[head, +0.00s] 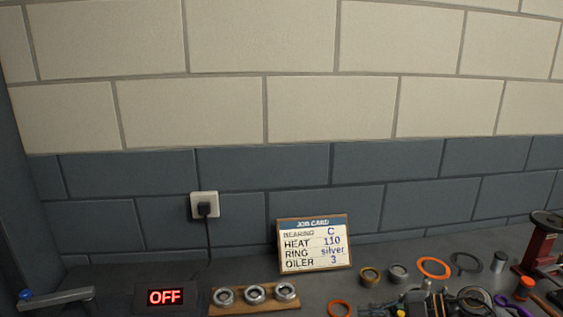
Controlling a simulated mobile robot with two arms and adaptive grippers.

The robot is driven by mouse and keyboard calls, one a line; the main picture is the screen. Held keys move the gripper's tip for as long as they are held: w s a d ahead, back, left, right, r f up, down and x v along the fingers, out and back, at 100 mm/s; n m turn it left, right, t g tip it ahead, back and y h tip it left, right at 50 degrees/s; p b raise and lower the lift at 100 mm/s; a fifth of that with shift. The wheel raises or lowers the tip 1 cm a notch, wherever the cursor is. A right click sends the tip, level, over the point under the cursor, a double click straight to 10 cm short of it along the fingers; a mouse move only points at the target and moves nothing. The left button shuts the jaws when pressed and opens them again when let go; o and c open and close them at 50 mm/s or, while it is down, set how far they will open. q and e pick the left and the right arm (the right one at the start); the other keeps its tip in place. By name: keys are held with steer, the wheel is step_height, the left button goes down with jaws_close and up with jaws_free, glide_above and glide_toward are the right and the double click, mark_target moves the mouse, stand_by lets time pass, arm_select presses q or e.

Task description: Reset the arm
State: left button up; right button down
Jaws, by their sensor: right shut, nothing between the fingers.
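My right gripper (383,309) shows only in part at the bottom edge, right of centre, in the head view. It is dark, shut and empty, among the parts on the bench. The rest of the right arm is cut off by the frame or hard to tell from the clutter. My left gripper is not in view.
A job card (315,245) leans at the back, reading bearing C, heat 110, ring silver, oiler 3. An OFF display (166,297) and a wooden board (225,309) with three bearings (255,294) stand left. Rings, including an orange one (433,267), lie right, near a red stand (538,250).

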steer(key=a+r+m+t+y, duration=0.1)
steer(key=a+r+m+t, duration=0.3)
steer(key=a+t, duration=0.3)
steer(key=s+d+f+m+h, duration=0.2)
steer(key=s+f+m+h, duration=0.1)
steer(key=m+h, duration=0.1)
steer(key=s+d+f+m+h, duration=0.3)
steer(key=s+f+m+h, duration=0.1)
steer(key=m+h, duration=0.1)
steer(key=s+d+f+m+h, duration=0.3)
steer(key=s+m+h, duration=0.1)
steer(key=m+h, duration=0.1)
steer(key=shift+s+d+f+m, duration=0.15)
steer(key=shift+s+f+m, duration=0.15)
steer(key=shift+m, duration=0.6)
steer(key=s+a+f+g, duration=0.1)
steer(key=s+f+g, duration=0.25)
steer(key=s, duration=0.65)
steer(key=s+f+g, duration=0.3)
steer(key=s+g, duration=0.2)
steer(key=s, duration=0.6)
step_height(320, 180, down, 28)
steer(key=s+g, duration=0.1)
steer(key=s, duration=0.1)
steer(key=s+d+f+g, duration=0.1)
steer(key=s+d+f, duration=0.1)
steer(key=s+f, duration=1.3)
steer(key=shift+s+d+y+b, duration=0.3)
steer(key=shift+s+d+b, duration=0.05)
steer(key=shift+s, duration=0.15)
